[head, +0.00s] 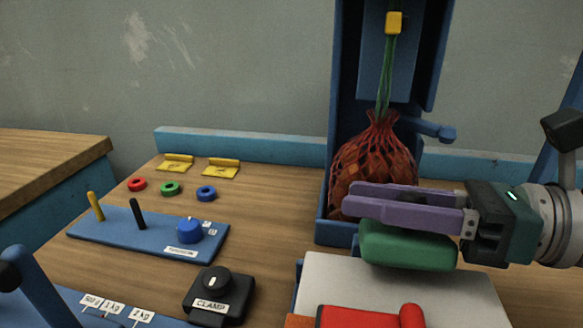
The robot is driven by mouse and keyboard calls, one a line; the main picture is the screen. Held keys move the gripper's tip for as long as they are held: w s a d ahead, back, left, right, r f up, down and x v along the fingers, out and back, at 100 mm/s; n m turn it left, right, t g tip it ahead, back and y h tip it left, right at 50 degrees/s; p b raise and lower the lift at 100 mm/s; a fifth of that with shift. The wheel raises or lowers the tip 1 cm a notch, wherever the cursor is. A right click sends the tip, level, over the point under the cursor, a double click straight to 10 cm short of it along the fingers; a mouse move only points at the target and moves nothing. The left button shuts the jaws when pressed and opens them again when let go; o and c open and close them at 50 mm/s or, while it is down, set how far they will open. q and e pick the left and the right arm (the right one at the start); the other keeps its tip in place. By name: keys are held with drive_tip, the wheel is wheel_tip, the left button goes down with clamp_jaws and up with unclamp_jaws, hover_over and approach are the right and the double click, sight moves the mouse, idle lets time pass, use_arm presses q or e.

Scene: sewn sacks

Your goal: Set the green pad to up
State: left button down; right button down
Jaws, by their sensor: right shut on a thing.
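The green pad (408,246) is a rounded green block above the white plate, in front of the net sack. My right gripper (345,198) comes in from the right with two long purple fingers. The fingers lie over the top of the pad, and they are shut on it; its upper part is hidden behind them. My left gripper is not in view.
A red net sack (378,155) stands in a blue frame (337,226) behind the fingers. A white plate (462,290) with a red part (355,316) is below. A black clamp knob (215,282) and a blue lever panel (120,243) stand to the left.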

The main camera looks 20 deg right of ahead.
drive_tip(key=shift+w+d+r+m+g, duration=0.1)
drive_tip(key=shift+w+d+m+g, duration=0.2)
drive_tip(key=shift+m, duration=0.3)
drive_tip(key=shift+w+d+m+g, duration=0.1)
drive_tip(key=shift+w+m+g, duration=0.1)
drive_tip(key=shift+w+m, duration=0.3)
drive_tip(key=shift+w+d+m, duration=0.2)
drive_tip(key=shift+m, duration=0.7)
drive_tip(key=shift+w+d+f+m+g+b, duration=0.25)
drive_tip(key=shift+w+m+g, duration=0.2)
drive_tip(key=shift+m, duration=0.55)
drive_tip(key=shift+w+d+f+m+g+b, duration=0.15)
drive_tip(key=shift+w+d+f+m+g, duration=0.2)
drive_tip(key=shift+m, duration=0.65)
drive_tip(key=c, duration=0.6)
unclamp_jaws()
drive_tip(key=shift+o, duration=0.2)
